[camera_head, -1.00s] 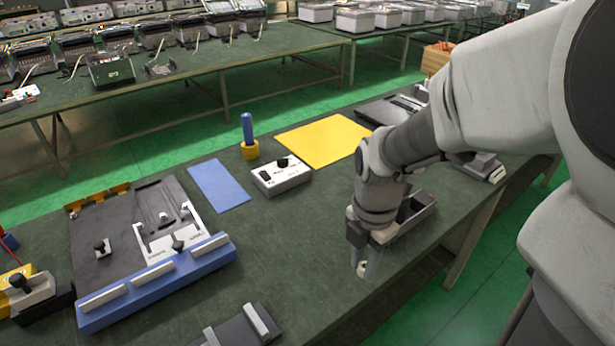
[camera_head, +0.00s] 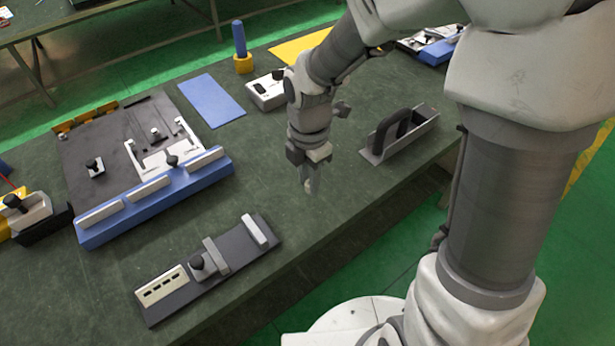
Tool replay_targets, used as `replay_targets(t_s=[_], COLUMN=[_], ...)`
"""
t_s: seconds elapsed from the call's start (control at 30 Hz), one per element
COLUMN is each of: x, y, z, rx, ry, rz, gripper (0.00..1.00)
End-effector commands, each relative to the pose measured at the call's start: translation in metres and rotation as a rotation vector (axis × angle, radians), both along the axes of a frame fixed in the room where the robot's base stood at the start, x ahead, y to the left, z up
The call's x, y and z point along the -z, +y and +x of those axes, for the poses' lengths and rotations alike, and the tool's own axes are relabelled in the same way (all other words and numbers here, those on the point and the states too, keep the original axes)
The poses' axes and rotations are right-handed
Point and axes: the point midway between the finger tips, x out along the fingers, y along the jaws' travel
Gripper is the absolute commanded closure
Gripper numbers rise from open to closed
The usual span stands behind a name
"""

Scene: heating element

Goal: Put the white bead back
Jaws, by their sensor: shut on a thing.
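My gripper (camera_head: 309,184) points down above the green bench, left of the grey tray, with its fingers shut. It seems to hold something small and pale at the fingertips, taken to be the white bead; its shape is too small to make out. No other white bead can be told apart on the bench. A dark fixture board (camera_head: 85,155) with a white bracket (camera_head: 150,162), black knobs and a blue front rail (camera_head: 160,200) lies to the left. A dark base plate (camera_head: 175,305) with a slotted white block (camera_head: 161,285), a black knob and pale bars lies in front.
A grey tray (camera_head: 416,140) with black rounded parts stands right of my gripper. Behind are a blue mat (camera_head: 212,100), a white switch box (camera_head: 268,92), a blue-handled tool (camera_head: 240,45) and a yellow mat (camera_head: 300,45). The bench between gripper and front plate is clear.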

Motion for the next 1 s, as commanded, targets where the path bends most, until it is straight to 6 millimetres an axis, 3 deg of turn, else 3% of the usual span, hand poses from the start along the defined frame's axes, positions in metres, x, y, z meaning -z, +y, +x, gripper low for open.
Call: replay_targets(t_s=[0.33, 0.73, 0.77, 0.9, 1.0], x=[0.04, 0.045, 0.044, 0.043, 0.043], y=[0.001, 0.001, 0.001, 0.001, 0.001], z=[0.0, 0.0, 0.0, 0.0, 0.0], rx=[0.0, 0.0, 0.0, 0.0, 0.0], ry=[0.003, 0.0, -0.001, -0.001, -0.001], rz=[-0.001, 0.0, -0.001, -0.001, -0.001], gripper=[1.0, 1.0, 0.65, 0.41, 0.41])
